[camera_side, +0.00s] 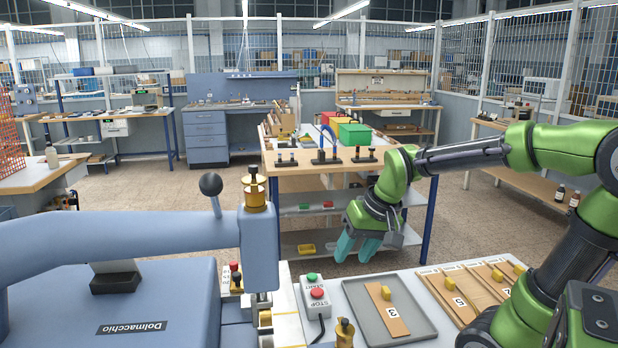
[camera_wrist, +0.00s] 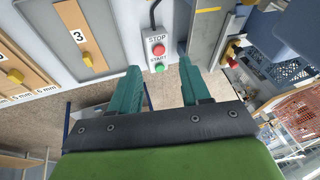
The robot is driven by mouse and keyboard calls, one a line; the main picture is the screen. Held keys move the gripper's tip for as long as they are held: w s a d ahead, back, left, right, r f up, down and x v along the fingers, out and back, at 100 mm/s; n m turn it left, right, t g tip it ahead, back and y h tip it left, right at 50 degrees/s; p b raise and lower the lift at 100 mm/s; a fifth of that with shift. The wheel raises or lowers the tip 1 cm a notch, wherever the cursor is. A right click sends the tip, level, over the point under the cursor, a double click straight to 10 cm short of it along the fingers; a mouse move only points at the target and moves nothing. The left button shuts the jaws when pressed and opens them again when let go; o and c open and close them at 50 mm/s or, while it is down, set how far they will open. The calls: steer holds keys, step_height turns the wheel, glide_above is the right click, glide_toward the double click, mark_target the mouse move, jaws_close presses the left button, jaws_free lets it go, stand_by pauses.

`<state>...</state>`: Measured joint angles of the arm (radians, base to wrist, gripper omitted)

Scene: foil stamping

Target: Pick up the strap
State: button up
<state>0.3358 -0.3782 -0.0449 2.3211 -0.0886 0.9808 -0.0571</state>
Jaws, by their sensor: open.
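My gripper (camera_side: 357,250) hangs above the far edge of the bench with its teal fingers apart and nothing between them. In the wrist view, my gripper (camera_wrist: 160,72) shows the same gap, with the start/stop box lying beyond it. I cannot make out a piece that is surely the strap. A flat tan piece marked 3 (camera_side: 387,312), with a yellow knob, lies in a grey tray (camera_side: 420,328) to the right of the start/stop box. It also shows at the upper left of the wrist view (camera_wrist: 72,22). My gripper is apart from it.
A blue press (camera_side: 258,240) fills the left side. The start/stop box (camera_side: 316,292) stands beside it. Several numbered tan pieces (camera_side: 457,300) lie in slots right of the tray. A brass-topped post (camera_side: 345,330) stands at the front. A cart (camera_side: 290,184) stands behind.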

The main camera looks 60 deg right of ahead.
steer(key=s+d+f+m+g, duration=0.1)
steer(key=d+f+g, duration=0.1)
steer(key=d, duration=0.7)
steer(key=s+d+f+m+g, duration=0.1)
steer(key=d+f+g, duration=0.1)
steer(key=d, duration=0.6)
glide_above(388, 291)
steer(key=shift+n, duration=0.4)
steer(key=f, duration=1.1)
steer(key=shift+s+a, duration=0.2)
steer(key=shift+w+d+f, duration=0.15)
steer(key=shift+f, duration=1.2)
steer(key=shift+w+d+f, duration=0.1)
steer(key=shift+w+f, duration=0.05)
steer(key=shift+f, duration=1.2)
steer(key=shift+c, duration=0.2)
jaws_close()
